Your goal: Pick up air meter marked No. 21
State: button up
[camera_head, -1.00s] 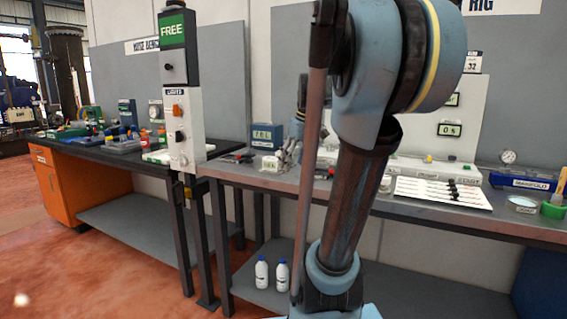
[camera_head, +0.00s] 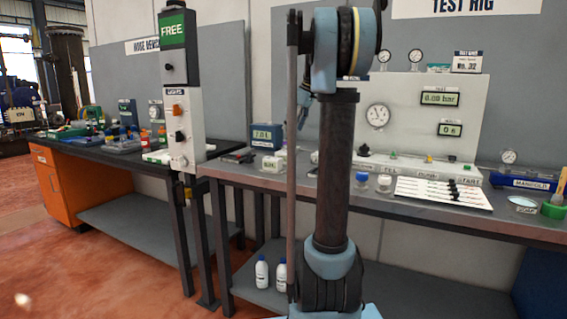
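No marking "No. 21" can be read in the head view, so I cannot tell which thing is the air meter. On the grey bench, a white board (camera_head: 409,191) holds several slim pieces with black ends, too small to read. My arm stands upright in front of the bench and its upper part leaves the top of the picture.
The test rig panel (camera_head: 400,95) carries dials, displays and a sign reading No. 32. A blue display box (camera_head: 266,137) and a small white block (camera_head: 272,164) stand left of my arm. The control post (camera_head: 184,130) shows FREE. Bottles (camera_head: 262,272) stand on the lower shelf.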

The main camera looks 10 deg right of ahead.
aim_at(285, 152)
jog(key=x, duration=0.9)
jog(key=shift+f, duration=0.3)
jog(key=shift+s+d+x, duration=0.1)
jog(key=shift+d+x, duration=0.1)
jog(key=shift+x, duration=1.1)
jog(key=shift+s+d+x, duration=0.15)
jog(key=shift+d+x, duration=0.05)
jog(key=shift+x, duration=1.1)
jog(key=shift+f, duration=0.2)
jog(key=c, duration=1.4)
jog(key=shift+r, duration=0.1)
